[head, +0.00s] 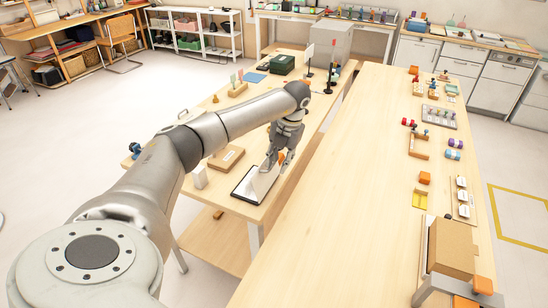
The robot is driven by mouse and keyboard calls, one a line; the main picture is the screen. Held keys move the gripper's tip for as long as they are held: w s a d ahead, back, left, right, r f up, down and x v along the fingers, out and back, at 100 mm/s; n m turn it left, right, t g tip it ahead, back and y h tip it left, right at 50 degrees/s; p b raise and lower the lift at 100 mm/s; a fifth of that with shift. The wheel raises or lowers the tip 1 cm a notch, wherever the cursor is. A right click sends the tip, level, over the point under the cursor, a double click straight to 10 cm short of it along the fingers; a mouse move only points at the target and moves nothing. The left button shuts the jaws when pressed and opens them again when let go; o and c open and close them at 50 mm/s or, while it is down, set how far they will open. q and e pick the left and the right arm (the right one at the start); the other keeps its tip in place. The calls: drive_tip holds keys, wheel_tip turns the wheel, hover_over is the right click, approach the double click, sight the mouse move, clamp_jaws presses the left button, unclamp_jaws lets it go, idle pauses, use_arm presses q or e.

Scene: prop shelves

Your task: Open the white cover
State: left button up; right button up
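The white cover (265,182) is a thin pale panel standing at a slant over a flat, dark-edged base (241,193) on the left table. My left gripper (278,164) points down at the cover's upper edge. Its fingers overlap the top of the cover in the head view. A small orange patch shows between or behind the fingers. Whether the fingers are touching or holding the cover is too small to tell. The far side of the cover is hidden. My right gripper is not in view.
A green box (282,65) is farther back. The long table (340,200) on the right has a wide bare middle, with several props along its right side.

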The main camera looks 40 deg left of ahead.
use_arm(q)
drive_tip(key=w+d+r+p, duration=0.2)
drive_tip(key=d+r+p, duration=0.1)
drive_tip(key=d, duration=0.4)
drive_tip(key=shift+w+d+r, duration=0.2)
drive_tip(key=shift+d+r, duration=0.15)
drive_tip(key=shift+r, duration=0.3)
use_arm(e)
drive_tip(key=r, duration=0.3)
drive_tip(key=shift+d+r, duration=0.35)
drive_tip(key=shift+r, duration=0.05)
use_arm(q)
drive_tip(key=shift+p, duration=0.3)
wheel_tip(320, 180, up, 12)
drive_tip(key=d, duration=0.2)
drive_tip(key=shift+w, duration=0.4)
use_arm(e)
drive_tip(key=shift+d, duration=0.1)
use_arm(q)
drive_tip(key=shift+f, duration=0.15)
